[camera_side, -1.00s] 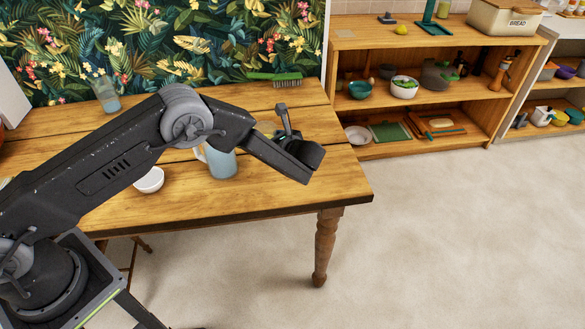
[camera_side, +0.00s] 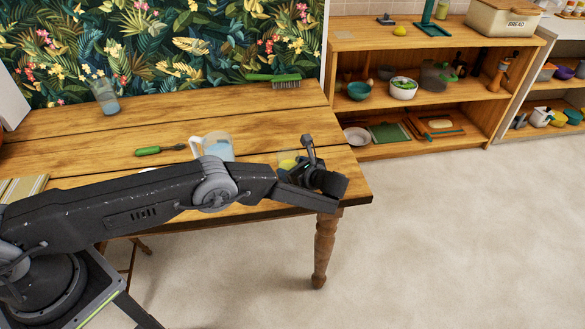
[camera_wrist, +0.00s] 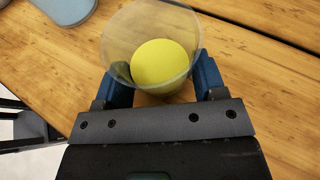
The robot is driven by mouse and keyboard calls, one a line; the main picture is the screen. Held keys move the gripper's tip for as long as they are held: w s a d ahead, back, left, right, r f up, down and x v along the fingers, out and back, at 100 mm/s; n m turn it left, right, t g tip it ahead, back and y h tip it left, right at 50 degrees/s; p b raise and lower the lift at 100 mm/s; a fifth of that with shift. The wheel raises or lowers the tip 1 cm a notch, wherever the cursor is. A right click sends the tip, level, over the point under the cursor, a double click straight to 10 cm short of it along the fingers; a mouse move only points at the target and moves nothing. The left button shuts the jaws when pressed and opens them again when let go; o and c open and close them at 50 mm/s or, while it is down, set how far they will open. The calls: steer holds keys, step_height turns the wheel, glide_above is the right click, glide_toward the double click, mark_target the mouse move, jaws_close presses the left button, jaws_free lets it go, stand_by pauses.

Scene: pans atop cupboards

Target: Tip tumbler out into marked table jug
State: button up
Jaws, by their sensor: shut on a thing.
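A clear tumbler (camera_wrist: 116,38) stands between the blue fingers of my gripper (camera_wrist: 160,85) in the wrist view, with a round yellow mass inside; I cannot tell if it is liquid or solid. My gripper is shut on it. In the side view my gripper (camera_side: 312,180) is low at the table's right end, and the tumbler (camera_side: 287,160) shows partly behind it, looking about upright. A jug (camera_side: 218,147) with a pale handle and bluish body stands left of my gripper, its lower part hidden by my arm. I see no clear mark on it.
A glass with bluish contents (camera_side: 106,97) stands at the table's back left. A green brush (camera_side: 275,79) lies at the back edge. A green-handled tool (camera_side: 158,150) lies left of the jug. The table (camera_side: 240,108) is clear between jug and brush.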

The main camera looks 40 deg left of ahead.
steer(key=shift+f, duration=0.1)
steer(key=o, duration=1)
steer(key=shift+o, duration=0.2)
steer(key=shift+d, duration=0.15)
